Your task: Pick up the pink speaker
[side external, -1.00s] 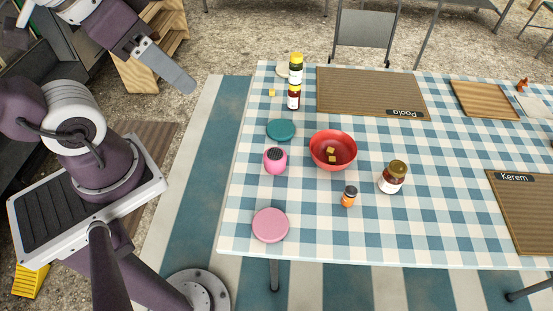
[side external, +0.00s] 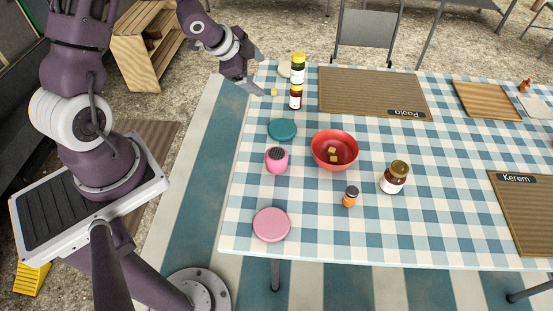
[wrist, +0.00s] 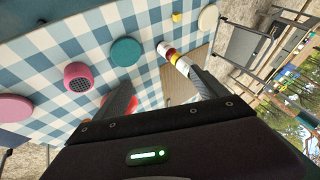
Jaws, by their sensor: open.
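The pink speaker (side external: 276,161) stands upright on the checked table, with a dark grille on its top. It also shows in the wrist view (wrist: 78,77), left of my fingers. My gripper (side external: 260,75) is open and empty, in the air at the table's far left corner in the side view. It is well apart from the speaker, beyond it toward the back. In the wrist view my two fingers (wrist: 163,95) are spread, with the table beyond them.
A teal disc (side external: 282,129) lies just behind the speaker and a red bowl (side external: 334,150) with yellow cubes stands to its right. A pink disc (side external: 271,224) lies in front. Bottles (side external: 297,70) stand near my gripper. A jar (side external: 394,177) and a small orange bottle (side external: 350,196) are further right.

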